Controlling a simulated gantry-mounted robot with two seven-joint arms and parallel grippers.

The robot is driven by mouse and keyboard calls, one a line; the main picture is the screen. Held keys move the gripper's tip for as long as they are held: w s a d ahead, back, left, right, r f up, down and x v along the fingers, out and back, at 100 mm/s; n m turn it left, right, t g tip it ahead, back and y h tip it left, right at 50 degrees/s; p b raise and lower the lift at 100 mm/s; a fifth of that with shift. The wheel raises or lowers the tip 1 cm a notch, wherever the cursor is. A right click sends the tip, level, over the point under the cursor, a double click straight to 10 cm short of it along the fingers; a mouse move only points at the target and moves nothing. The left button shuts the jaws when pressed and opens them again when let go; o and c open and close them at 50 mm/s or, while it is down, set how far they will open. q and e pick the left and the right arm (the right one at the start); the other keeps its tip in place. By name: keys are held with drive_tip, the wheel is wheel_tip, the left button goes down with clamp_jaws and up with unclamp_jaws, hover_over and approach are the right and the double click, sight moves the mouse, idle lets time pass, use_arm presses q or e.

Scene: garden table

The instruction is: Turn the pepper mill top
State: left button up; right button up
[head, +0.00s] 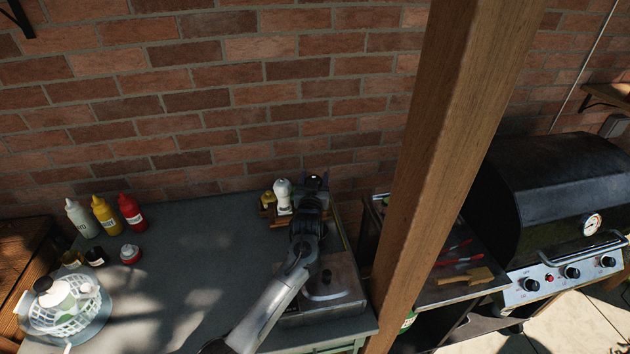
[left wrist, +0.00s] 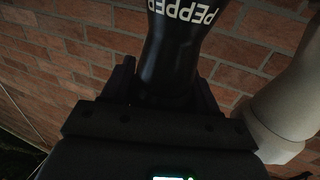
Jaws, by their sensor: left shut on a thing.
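The black pepper mill (left wrist: 178,45) has white PEPPER lettering, which reads upside down in the left wrist view. My left gripper (left wrist: 165,88) is shut on the mill, with one finger on each side of its body. In the head view my left gripper (head: 309,203) is at the back right of the grey table, and it hides most of the mill. Only a dark rounded part of the mill (head: 315,181) shows beyond it. My right gripper is not in view.
A white mill (head: 283,196) stands close to the left of my gripper; it also shows pale in the left wrist view (left wrist: 285,105). A metal box with a lid (head: 335,285) lies beside my arm. Sauce bottles (head: 105,214) and a basket (head: 70,318) are left. A wooden post (head: 445,150) rises right.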

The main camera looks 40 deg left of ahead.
use_arm(q)
drive_tip(key=n+g+y+b, duration=0.1)
drive_tip(key=n+g+y, duration=0.1)
drive_tip(key=y, duration=0.1)
drive_tip(key=shift+f+b, duration=0.2)
drive_tip(key=shift+b, duration=0.15)
drive_tip(key=n+g+y+b, duration=0.2)
drive_tip(key=b, duration=0.1)
drive_tip(key=shift+s+a+f+g, duration=0.1)
drive_tip(key=shift+s+g, duration=0.05)
drive_tip(key=shift+g, duration=0.15)
drive_tip(key=shift+s+a+n+g+y+b, duration=0.15)
drive_tip(key=shift+n+g+y+b, duration=0.2)
drive_tip(key=shift+n+g, duration=0.25)
drive_tip(key=shift+r, duration=0.25)
drive_tip(key=o, duration=1)
